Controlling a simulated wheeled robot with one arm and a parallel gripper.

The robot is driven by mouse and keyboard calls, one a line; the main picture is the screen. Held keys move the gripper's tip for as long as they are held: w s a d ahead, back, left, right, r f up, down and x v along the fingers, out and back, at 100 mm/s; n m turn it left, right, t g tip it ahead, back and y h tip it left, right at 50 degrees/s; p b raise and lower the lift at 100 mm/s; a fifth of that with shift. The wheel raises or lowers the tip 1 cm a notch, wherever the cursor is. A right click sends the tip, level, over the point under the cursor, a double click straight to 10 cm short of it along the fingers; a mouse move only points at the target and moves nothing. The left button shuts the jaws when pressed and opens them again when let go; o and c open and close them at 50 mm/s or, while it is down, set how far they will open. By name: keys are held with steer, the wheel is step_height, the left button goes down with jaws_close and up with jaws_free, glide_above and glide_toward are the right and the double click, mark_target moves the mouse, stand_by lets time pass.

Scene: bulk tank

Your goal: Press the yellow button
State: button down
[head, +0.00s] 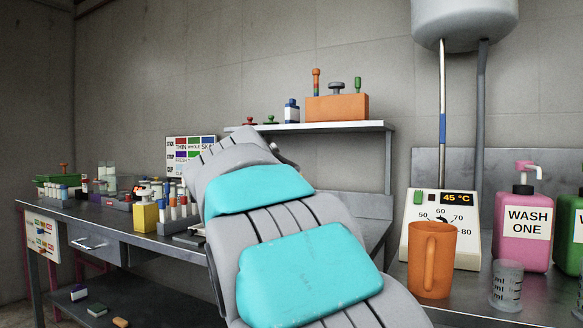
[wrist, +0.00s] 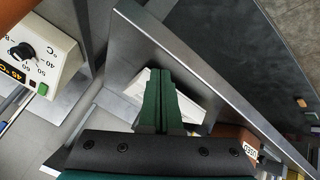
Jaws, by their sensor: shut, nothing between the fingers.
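I cannot make out a yellow button in either view. A white control box (head: 412,240) stands on the right-hand counter, with a green button (head: 418,197), a dial and a lit 45 °C display (head: 457,198). An orange mug (head: 432,262) hides part of its front. The box also shows at the left of the wrist view (wrist: 50,52). My gripper (wrist: 160,72) is shut and empty in the wrist view, its green fingers in front of a pale, partly hidden object (wrist: 193,92). My arm hides the gripper in the head view.
A pink WASH ONE bottle (head: 523,225) and a clear beaker (head: 507,285) stand right of the mug. A wall shelf (head: 340,126) carries an orange block (head: 337,107). The left bench (head: 130,232) is crowded with bottles and racks. A tank (head: 465,22) hangs above.

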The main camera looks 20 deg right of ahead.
steer(key=w+r+m+t+h, duration=0.2)
steer(key=w+r+m, duration=0.1)
steer(key=r, duration=0.9)
steer(key=w+a+r+m+t+h+p, duration=0.1)
steer(key=w+r+m+t+h, duration=0.1)
steer(key=w+r, duration=0.4)
steer(key=shift+w+a+r+m+t+h, duration=0.35)
steer(key=shift+r+m, duration=0.35)
steer(key=shift+r, duration=2.2)
steer(key=shift+d, duration=0.15)
steer(key=w+d+f+b, duration=0.2)
steer(key=w+d+f, duration=0.3)
steer(key=d+f, duration=0.1)
steer(key=shift+x, duration=0.9)
steer(key=shift+s+d, duration=0.1)
steer(key=shift+s, duration=0.05)
